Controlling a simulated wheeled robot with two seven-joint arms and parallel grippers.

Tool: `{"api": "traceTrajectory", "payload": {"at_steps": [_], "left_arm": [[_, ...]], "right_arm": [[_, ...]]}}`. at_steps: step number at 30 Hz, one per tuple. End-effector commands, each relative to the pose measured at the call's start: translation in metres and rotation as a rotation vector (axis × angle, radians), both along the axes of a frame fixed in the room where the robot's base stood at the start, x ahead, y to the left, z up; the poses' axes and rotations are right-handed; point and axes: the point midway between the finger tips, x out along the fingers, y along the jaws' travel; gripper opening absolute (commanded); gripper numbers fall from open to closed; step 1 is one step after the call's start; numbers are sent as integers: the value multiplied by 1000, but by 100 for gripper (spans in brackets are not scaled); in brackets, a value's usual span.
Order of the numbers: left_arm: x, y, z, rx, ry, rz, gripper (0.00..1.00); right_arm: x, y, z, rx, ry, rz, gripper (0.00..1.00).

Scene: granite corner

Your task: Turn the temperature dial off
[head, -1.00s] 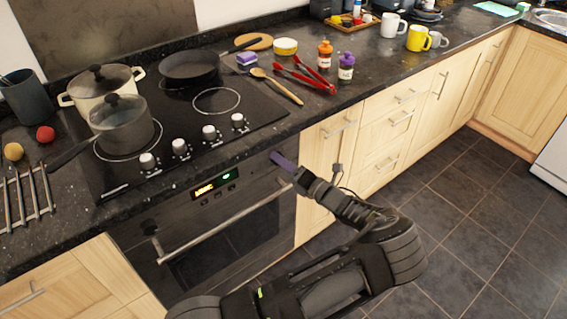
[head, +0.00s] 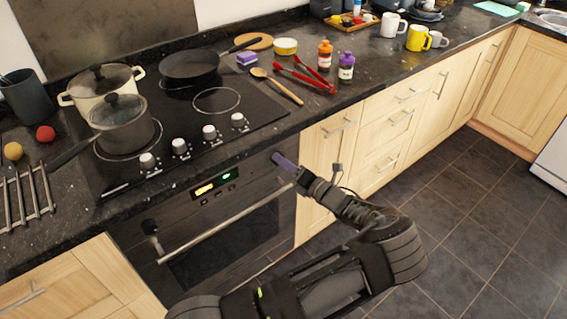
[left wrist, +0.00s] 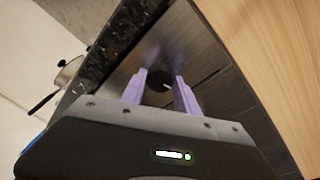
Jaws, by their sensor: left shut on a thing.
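The oven front (head: 215,215) has a lit display and a dark round dial (head: 150,227) near its left end. Another dark dial (left wrist: 158,84), with a pale mark, is on the oven's right end. My left gripper (head: 284,163) reaches the oven's upper right corner and hides that dial in the head view. In the left wrist view its purple fingers (left wrist: 160,90) stand on either side of the dial, shut on it. The dial's exact setting is too small to read. My right gripper is not in view.
Several hob knobs (head: 180,148) stand on the counter edge above the oven. The oven handle (head: 225,222) sticks out below the gripper. Pots, including a grey saucepan (head: 122,130), sit on the hob. The floor to the right is clear.

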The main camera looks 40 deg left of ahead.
Motion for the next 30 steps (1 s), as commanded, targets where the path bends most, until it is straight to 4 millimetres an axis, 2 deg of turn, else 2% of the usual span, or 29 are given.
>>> {"api": "traceTrajectory", "payload": {"at_steps": [11, 30], "left_arm": [[0, 0, 0, -46, -148, 0, 0], [0, 0, 1, -212, -700, 1, 0]], "right_arm": [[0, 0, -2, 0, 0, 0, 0], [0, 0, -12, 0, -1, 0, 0]]}}
